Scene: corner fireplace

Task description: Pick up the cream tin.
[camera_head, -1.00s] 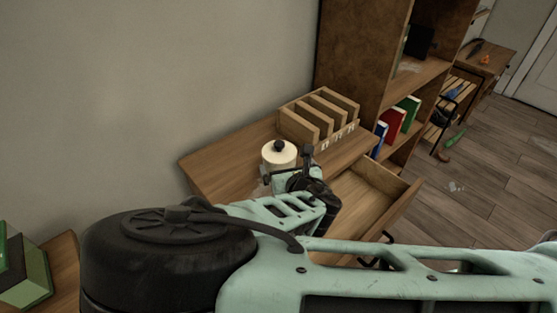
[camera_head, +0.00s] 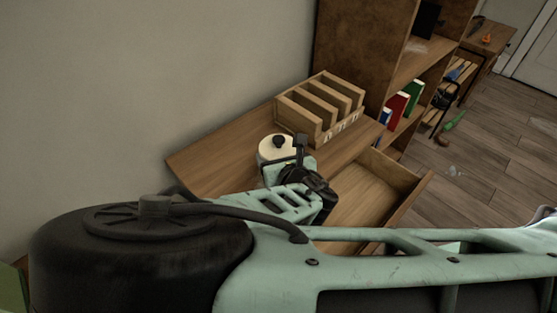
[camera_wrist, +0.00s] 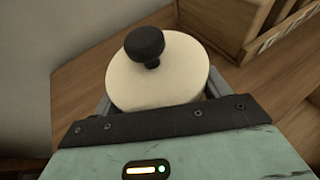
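The cream tin (camera_head: 270,151) is a round, pale tin with a black knob on its lid. It is upright over the wooden desk top (camera_head: 215,158), near the back rack. It also shows in the wrist view (camera_wrist: 150,85), seen from above and directly in front of the gripper. My gripper (camera_head: 285,165) is at the tin, with grey fingers on its left and right sides in the wrist view (camera_wrist: 160,95). The lid hides the lower fingers, so I cannot tell whether they press on the tin or stand slightly apart.
A wooden slotted rack (camera_head: 318,108) stands behind the tin on the desk. An open drawer (camera_head: 375,195) juts out at the desk's right front. A tall bookshelf (camera_head: 360,60) with several books stands beyond. The desk's left part is clear.

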